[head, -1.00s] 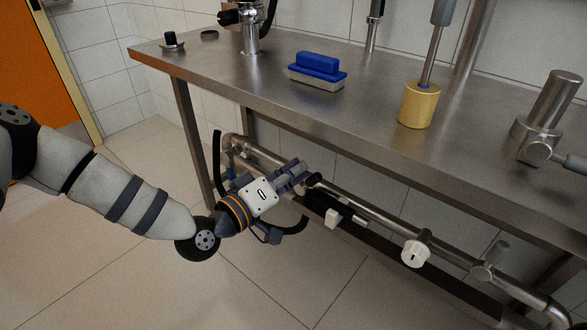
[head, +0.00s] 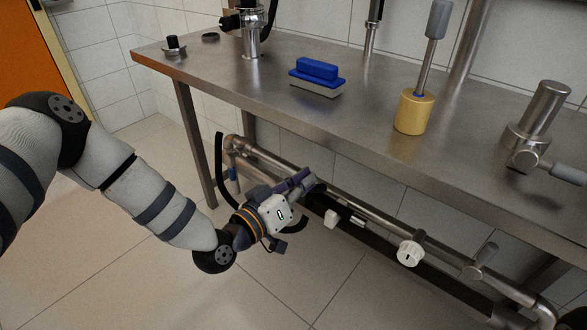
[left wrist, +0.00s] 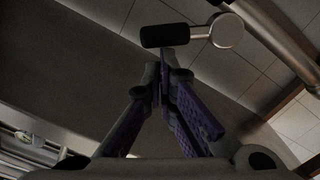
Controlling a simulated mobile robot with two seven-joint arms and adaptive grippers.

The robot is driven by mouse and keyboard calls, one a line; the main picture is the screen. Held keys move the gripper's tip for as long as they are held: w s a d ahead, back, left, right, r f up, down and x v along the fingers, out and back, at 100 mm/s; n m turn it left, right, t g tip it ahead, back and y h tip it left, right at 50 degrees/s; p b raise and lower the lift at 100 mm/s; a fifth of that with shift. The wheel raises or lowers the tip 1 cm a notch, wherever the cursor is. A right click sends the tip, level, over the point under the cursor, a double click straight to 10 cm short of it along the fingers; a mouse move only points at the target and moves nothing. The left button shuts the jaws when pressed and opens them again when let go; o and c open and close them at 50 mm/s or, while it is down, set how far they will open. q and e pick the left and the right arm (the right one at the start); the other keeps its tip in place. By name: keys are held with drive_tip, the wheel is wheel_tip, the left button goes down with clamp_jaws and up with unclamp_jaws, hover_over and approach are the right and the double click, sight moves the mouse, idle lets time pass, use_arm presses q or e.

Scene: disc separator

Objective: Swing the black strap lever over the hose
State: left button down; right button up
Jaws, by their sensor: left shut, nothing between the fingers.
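My left gripper (head: 303,180) is under the steel table, close to the pipe run. Its fingers are shut and empty. In the left wrist view the purple-grey fingers (left wrist: 166,75) meet just below a black cylindrical grip (left wrist: 165,35), which sits on a short metal arm with a round end (left wrist: 227,30). This may be the black strap lever, but I cannot tell for sure. In the head view a dark part (head: 320,199) lies just right of my fingertips, partly hidden by them. A black hose (head: 220,170) curves up left of the gripper; its lower part is hidden behind my wrist.
The steel table (head: 370,120) hangs over the work area, with its leg (head: 193,140) at left. Along the pipe (head: 380,222) are a white block (head: 331,218), a white knob (head: 410,253) and a metal handle (head: 482,261). The floor in front is clear.

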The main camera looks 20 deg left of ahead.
use_arm(q)
drive_tip(key=d+m, duration=0.1)
drive_tip(key=f+m+p, duration=0.1)
drive_tip(key=m, duration=0.1)
drive_tip(key=shift+s+d, duration=0.35)
drive_tip(key=shift+d, duration=0.05)
drive_tip(key=shift+s+d+f+m+p, duration=0.1)
drive_tip(key=shift+d+f+m+p, duration=0.25)
drive_tip(key=shift+m, duration=0.4)
drive_tip(key=shift+s+d+f+m+p, duration=0.15)
drive_tip(key=shift+f+m+p, duration=0.2)
drive_tip(key=shift+m, duration=0.4)
use_arm(e)
drive_tip(key=shift+v, duration=1.2)
use_arm(q)
drive_tip(key=shift+w+f, duration=0.1)
use_arm(e)
drive_tip(key=shift+s+r, duration=0.1)
